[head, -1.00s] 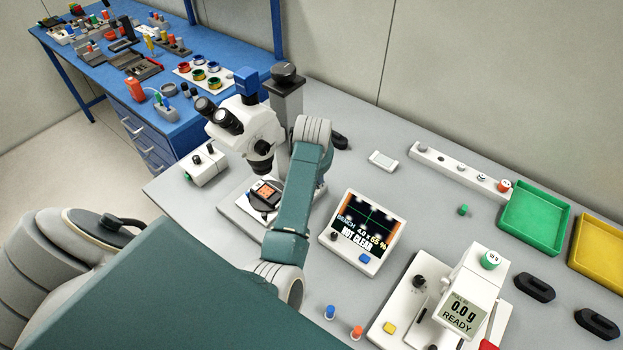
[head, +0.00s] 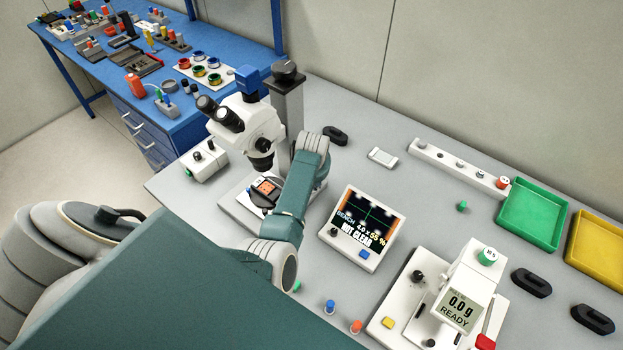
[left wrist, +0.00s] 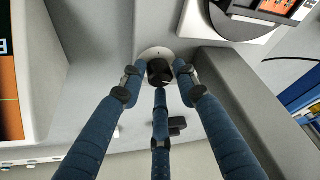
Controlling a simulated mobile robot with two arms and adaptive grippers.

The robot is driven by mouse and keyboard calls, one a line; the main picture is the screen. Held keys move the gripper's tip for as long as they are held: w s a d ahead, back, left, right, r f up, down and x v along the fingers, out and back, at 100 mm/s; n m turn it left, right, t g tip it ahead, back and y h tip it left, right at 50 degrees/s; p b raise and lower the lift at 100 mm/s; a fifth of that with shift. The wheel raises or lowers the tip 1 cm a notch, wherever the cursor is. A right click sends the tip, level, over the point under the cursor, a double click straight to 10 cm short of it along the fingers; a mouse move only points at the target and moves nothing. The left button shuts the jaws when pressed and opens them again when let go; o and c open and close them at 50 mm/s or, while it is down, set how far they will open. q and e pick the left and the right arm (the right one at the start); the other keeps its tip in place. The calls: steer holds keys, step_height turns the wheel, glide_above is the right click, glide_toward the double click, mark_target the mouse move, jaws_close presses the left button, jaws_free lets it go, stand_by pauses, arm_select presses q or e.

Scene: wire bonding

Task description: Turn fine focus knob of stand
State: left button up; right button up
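The white stereo microscope (head: 260,122) stands on its stand, with a dark column (head: 287,105) and a pale base (head: 237,207). In the left wrist view, a black knob (left wrist: 160,72) with a pale round collar sits on a light grey surface. My left gripper (left wrist: 157,78) has its three blue fingers spread around this knob, with small gaps visible at the left and right fingertips. The lower finger's tip is close under the knob; I cannot tell whether it touches. In the head view my arm hides the left gripper and this knob. My right gripper is not in view.
A display unit (head: 362,228) reading NOT CLEAR stands right of my arm. A scale (head: 462,300) reading 0.0 g stands front right. Green (head: 533,213) and yellow (head: 600,240) trays lie at the right. Small coloured pegs stand near the front edge.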

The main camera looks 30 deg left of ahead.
arm_select(q)
steer(key=c, duration=0.5)
steer(key=shift+w+n, duration=0.1)
steer(key=shift+n, duration=0.2)
steer(key=n+g+y+b, duration=0.1)
steer(key=n, duration=0.1)
steer(key=shift+w+n, duration=0.1)
steer(key=shift+n, duration=0.2)
steer(key=n+b, duration=0.2)
steer(key=shift+w+f+n+g+y+b, duration=0.1)
steer(key=shift+w+n+g+y+b, duration=0.05)
steer(key=shift+n+g+y+b, duration=0.2)
steer(key=n+g+b, duration=0.1)
steer(key=n+b, duration=0.2)
steer(key=b, duration=0.1)
steer(key=n+g+b, duration=0.1)
steer(key=n+b, duration=0.2)
steer(key=shift+w+n+g+b, duration=0.15)
steer(key=shift+n+g+b, duration=0.2)
steer(key=shift+b, duration=0.05)
steer(key=shift+n+g+b, duration=0.3)
steer(key=shift+n+b, duration=0.4)
steer(key=shift+b, duration=0.25)
steer(key=o, duration=1.1)
steer(key=shift+s, duration=0.2)
steer(key=shift+c, duration=0.2)
